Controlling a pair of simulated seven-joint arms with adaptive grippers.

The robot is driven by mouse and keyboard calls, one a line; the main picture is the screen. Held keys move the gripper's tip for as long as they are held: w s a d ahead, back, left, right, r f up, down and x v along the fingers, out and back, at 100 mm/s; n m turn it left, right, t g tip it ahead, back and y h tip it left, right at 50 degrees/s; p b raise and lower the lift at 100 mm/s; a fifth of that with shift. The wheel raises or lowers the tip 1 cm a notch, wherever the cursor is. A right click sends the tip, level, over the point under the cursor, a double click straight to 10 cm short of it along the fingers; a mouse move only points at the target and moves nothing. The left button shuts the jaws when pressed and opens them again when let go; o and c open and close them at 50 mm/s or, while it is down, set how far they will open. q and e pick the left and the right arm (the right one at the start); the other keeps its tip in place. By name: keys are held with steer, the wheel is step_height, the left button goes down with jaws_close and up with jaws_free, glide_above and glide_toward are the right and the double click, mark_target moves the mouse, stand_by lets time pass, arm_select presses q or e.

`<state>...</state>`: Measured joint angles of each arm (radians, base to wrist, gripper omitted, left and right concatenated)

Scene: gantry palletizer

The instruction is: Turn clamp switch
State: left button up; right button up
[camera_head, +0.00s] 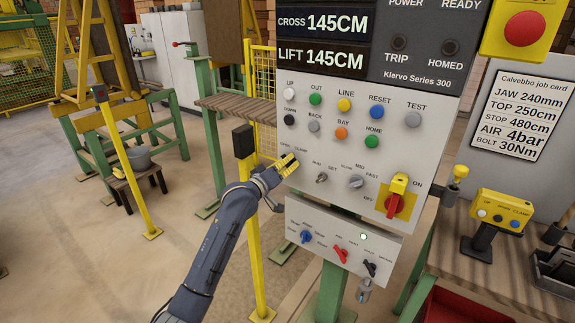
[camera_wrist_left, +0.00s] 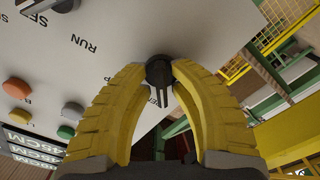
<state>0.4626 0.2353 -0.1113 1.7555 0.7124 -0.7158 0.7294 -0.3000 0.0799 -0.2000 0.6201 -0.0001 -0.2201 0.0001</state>
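The clamp switch is a small dark rotary knob on the pale control panel (camera_head: 330,120), beside the OPEN and CLAMP lettering. In the head view my yellow left gripper (camera_head: 287,164) covers it. In the left wrist view the dark knob (camera_wrist_left: 159,72) shows between the fingertips, its narrow handle slanting down and slightly right. My left gripper (camera_wrist_left: 160,68) has both fingertips close in against the knob's sides, shut on it. My right gripper is in neither view.
Close by are the RUN/SET switch (camera_head: 321,178), the SLOW/MID/FAST knob (camera_head: 356,181) and the red-and-yellow main switch (camera_head: 396,198). Coloured push buttons, including an orange one (camera_head: 341,133), sit above. A lower panel (camera_head: 330,232) carries more switches. A yellow post (camera_head: 252,220) stands behind the arm.

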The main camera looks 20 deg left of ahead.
arm_select(q)
steer(key=shift+o, duration=0.8)
steer(key=shift+f, duration=0.1)
steer(key=v, duration=1.2)
